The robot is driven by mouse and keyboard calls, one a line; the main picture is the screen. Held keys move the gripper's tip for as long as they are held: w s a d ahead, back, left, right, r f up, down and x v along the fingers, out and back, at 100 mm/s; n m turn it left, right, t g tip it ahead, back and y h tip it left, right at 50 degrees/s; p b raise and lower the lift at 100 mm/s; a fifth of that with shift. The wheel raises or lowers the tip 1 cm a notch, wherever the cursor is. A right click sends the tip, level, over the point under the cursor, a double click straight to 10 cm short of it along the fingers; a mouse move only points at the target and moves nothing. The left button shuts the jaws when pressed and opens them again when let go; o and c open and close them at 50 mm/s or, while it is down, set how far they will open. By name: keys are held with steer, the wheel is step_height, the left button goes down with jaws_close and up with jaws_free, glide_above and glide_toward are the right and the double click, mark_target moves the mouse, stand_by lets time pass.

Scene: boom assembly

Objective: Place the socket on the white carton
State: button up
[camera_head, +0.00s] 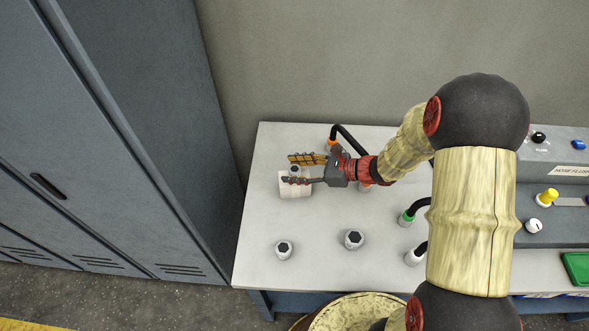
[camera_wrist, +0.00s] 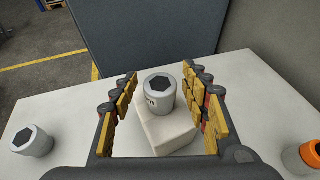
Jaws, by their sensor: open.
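A silver socket (camera_wrist: 160,90) with a dark hexagonal opening stands upright on top of the white carton (camera_wrist: 165,132) in the wrist view. In the head view the carton (camera_head: 294,189) is at the table's left part, and the socket (camera_head: 295,170) shows only partly between my fingers. My gripper (camera_head: 306,170) is open over the carton. In the wrist view its fingers (camera_wrist: 168,95) are on either side of the socket, with a visible gap on each side.
Two more sockets stand on the white table (camera_head: 310,220): one at the front left (camera_head: 284,249) and one right of it (camera_head: 354,238). Black hoses with coloured collars, one green (camera_head: 407,217), stand at right. A control panel (camera_head: 555,200) is further right. Grey lockers (camera_head: 100,150) are at left.

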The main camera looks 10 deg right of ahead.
steer(key=p+v, duration=0.3)
steer(key=v, duration=0.9)
steer(key=s+a+r+n+g+h, duration=0.45)
steer(key=s+r+n, duration=0.45)
steer(key=s+n, duration=0.25)
steer(key=s+d+r+n+t+h, duration=0.4)
steer(key=s+r+n+h, duration=0.3)
steer(key=r+n, duration=0.3)
steer(key=shift+s+d+r+n, duration=0.3)
steer(key=shift+s+d+n, duration=0.35)
steer(key=shift+n, duration=0.2)
steer(key=shift+h, duration=0.25)
